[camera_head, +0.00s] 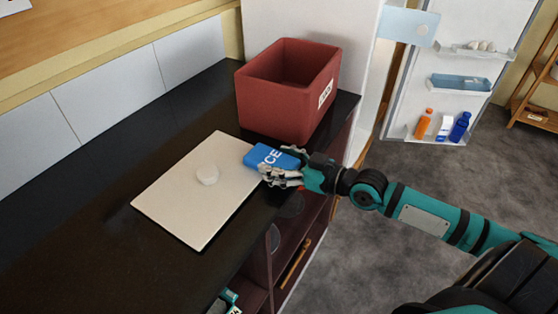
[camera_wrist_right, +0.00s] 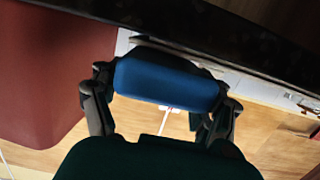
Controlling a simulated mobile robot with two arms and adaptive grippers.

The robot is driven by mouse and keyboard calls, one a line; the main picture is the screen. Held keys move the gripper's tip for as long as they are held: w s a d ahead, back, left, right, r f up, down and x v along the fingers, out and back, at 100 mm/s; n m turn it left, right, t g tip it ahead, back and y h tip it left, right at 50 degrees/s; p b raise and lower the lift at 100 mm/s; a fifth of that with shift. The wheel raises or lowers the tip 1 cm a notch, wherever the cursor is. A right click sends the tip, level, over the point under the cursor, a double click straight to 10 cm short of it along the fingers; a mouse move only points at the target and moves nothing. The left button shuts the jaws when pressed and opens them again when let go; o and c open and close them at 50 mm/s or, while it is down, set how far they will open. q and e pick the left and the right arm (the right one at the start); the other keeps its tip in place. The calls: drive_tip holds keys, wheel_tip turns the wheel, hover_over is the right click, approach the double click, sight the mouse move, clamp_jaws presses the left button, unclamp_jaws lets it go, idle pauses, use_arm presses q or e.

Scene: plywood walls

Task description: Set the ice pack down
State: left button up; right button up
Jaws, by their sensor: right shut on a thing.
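The blue ice pack (camera_head: 262,156) with white "ICE" lettering is between the fingers of my right gripper (camera_head: 283,167). It is over the black counter, between the right edge of the white board and the red bin. I cannot tell from the head view whether it touches the counter. In the right wrist view the ice pack (camera_wrist_right: 168,80) fills the space between the fingertips of my right gripper (camera_wrist_right: 163,88), one finger on each side. My left gripper is not clearly in view; only a small teal part shows at the bottom edge of the head view.
A red bin (camera_head: 275,108) stands just behind the ice pack. An open fridge door (camera_head: 440,65) with bottles is at the back right. The counter's left part is clear.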

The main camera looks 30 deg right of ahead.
drive_tip(key=o, duration=1.4)
drive_tip(key=shift+o, duration=0.2)
drive_tip(key=shift+r+p, duration=0.35)
drive_tip(key=v, duration=0.5)
drive_tip(key=shift+s+d+f, duration=0.25)
drive_tip(key=shift+s+d, duration=0.05)
drive_tip(key=shift+s, duration=0.05)
drive_tip(key=p, duration=0.3)
approach(281, 162)
drive_tip(key=shift+s, duration=0.5)
drive_tip(key=shift+d+r, duration=0.15)
drive_tip(key=shift+d, duration=0.25)
